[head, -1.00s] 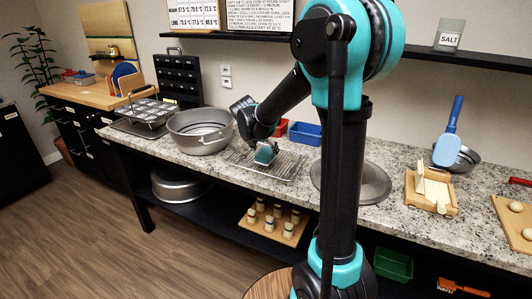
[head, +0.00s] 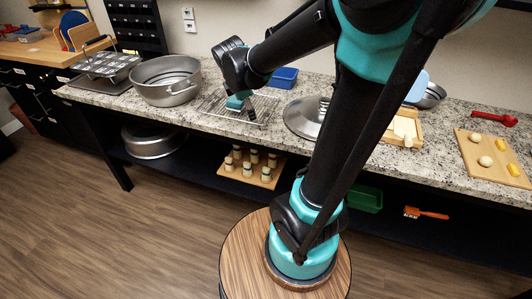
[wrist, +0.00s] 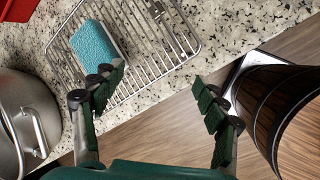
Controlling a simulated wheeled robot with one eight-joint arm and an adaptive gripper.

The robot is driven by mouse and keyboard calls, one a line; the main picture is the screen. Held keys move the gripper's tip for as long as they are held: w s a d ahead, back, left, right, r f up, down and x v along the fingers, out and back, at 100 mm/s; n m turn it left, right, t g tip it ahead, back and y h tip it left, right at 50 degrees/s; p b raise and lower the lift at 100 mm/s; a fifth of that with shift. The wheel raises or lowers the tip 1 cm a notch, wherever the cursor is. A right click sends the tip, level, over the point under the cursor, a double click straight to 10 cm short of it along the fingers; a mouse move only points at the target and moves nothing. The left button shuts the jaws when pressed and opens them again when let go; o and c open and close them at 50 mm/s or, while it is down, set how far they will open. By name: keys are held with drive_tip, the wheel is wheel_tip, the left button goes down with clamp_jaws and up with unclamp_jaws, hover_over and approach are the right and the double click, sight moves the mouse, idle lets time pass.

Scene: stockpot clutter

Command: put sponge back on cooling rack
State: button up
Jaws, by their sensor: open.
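The sponge is a blue block (wrist: 95,42). In the wrist view it lies on the wire cooling rack (wrist: 150,58), near the rack's left side. The rack (head: 264,108) also shows on the counter in the head view. My gripper (wrist: 158,90) is open and empty, with its two fingers spread apart. The left finger is close to the sponge's lower right corner in the picture; I cannot tell whether they touch. The sponge is not between the fingers. In the head view my gripper is over the rack and hides part of it.
A large grey pot (head: 165,82) stands left of the rack, and a metal lid (head: 304,117) lies to the right. A blue tray (head: 284,77) is behind the rack. Farther right are a cutting board (head: 487,172) and a red tool (head: 495,119).

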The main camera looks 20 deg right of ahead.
drive_tip(key=s+d+f+m+y, duration=0.1)
drive_tip(key=s+f+m, duration=0.4)
drive_tip(key=s+m, duration=0.3)
drive_tip(key=s+d+f+m+y, duration=0.1)
drive_tip(key=s+d+f+m, duration=0.1)
drive_tip(key=s+f+m, duration=0.4)
drive_tip(key=s+m, duration=0.3)
drive_tip(key=m, duration=0.2)
drive_tip(key=shift+f+y, duration=0.3)
drive_tip(key=shift+s, duration=0.1)
